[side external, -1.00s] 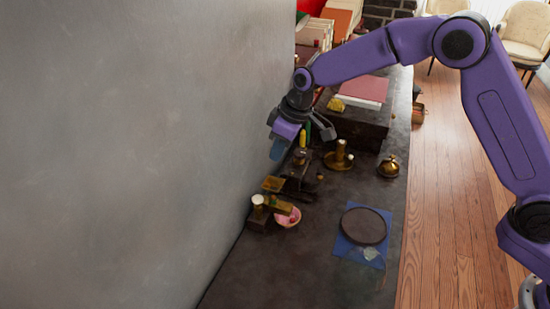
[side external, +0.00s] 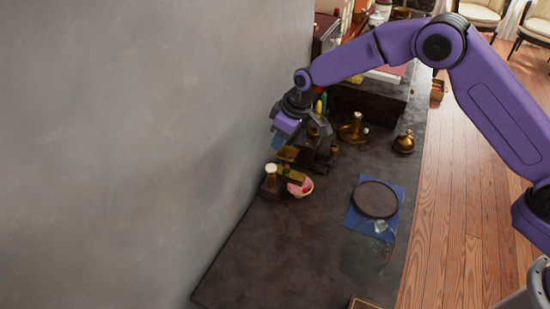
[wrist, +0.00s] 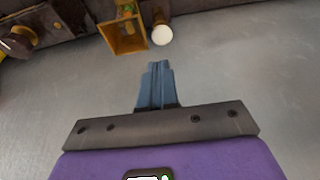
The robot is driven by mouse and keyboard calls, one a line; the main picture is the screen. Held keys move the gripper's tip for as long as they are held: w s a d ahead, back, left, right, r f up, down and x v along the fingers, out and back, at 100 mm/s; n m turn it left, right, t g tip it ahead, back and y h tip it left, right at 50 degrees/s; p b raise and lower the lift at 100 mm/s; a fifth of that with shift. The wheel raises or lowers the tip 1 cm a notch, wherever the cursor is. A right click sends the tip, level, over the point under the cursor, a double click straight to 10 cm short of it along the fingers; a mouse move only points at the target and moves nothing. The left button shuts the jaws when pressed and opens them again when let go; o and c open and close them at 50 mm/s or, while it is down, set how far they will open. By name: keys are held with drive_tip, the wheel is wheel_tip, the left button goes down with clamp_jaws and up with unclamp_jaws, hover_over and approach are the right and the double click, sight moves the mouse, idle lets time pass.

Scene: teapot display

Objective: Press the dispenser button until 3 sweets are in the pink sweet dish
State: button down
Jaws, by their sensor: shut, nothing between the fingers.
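The dispenser has a small dark body (side external: 269,187) with a pale round top (side external: 271,168), which looks like its button. In the wrist view this pale disc (wrist: 162,36) lies just beyond my fingertips, beside a brass open-topped box (wrist: 122,38). The pink sweet dish (side external: 307,189) stands right of the dispenser, under a brass part. Reddish bits show in it, too small to count. My gripper (side external: 277,143) is above and behind the dispenser, apart from the button. Its blue fingers (wrist: 157,72) are together and empty.
The grey wall (side external: 150,130) runs close on the left. A brass stand (side external: 353,130) and a brass bell-shaped object (side external: 404,142) stand behind to the right. A dark round plate (side external: 375,199) lies on a blue cloth (side external: 354,222). The front counter is mostly clear.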

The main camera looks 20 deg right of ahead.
sight(274, 167)
drive_tip(key=x, duration=0.6)
drive_tip(key=shift+s+d+f, duration=0.2)
drive_tip(key=shift+s, duration=0.1)
drive_tip(key=shift+f, duration=0.4)
drive_tip(key=shift+f, duration=1.05)
drive_tip(key=shift+s+f, duration=0.1)
drive_tip(key=w+v, duration=0.1)
drive_tip(key=v, duration=1.3)
drive_tip(key=shift+a+r, duration=0.3)
drive_tip(key=shift+r, duration=0.1)
